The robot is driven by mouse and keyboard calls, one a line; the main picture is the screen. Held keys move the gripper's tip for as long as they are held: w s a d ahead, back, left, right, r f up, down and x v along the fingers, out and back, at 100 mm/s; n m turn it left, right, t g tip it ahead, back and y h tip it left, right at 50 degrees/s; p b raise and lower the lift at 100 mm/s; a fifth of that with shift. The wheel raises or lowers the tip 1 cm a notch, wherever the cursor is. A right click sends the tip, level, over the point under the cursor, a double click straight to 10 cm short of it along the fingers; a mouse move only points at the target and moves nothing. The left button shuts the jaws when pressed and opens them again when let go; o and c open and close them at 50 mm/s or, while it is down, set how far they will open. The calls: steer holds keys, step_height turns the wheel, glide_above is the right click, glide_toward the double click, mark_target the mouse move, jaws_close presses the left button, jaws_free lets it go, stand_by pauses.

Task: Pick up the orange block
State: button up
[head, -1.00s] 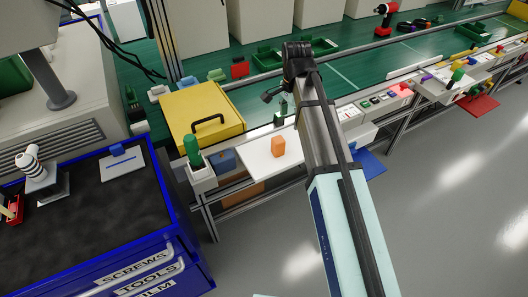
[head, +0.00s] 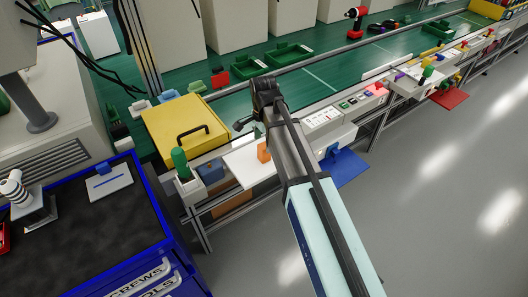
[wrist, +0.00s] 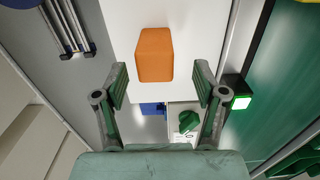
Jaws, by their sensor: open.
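The orange block (head: 264,152) stands on a white board (head: 241,165) at the front of the bench. In the head view my arm partly hides it. In the wrist view the orange block (wrist: 154,55) lies ahead of my open gripper (wrist: 160,85), centred slightly left between the two fingertips. The fingers are apart with nothing between them; I cannot tell the exact gap to the block. In the head view my gripper (head: 243,124) is small and seen from behind, beside the block.
A yellow case (head: 187,126) with a black handle and a green-topped item (head: 180,162) stand left of the board. A control panel (head: 322,117) and a blue plate (head: 343,168) lie right. A blue workbench (head: 85,215) fills the lower left. The grey floor at right is clear.

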mark_target(264, 153)
steer(key=shift+s+d+f+p, duration=0.15)
steer(key=shift+f+p, duration=0.15)
steer(key=shift+f, duration=1.2)
steer(key=shift+s+a+f+p, duration=0.1)
steer(key=shift+f+p, duration=0.15)
steer(key=shift+f, duration=1.25)
steer(key=c, duration=1.3)
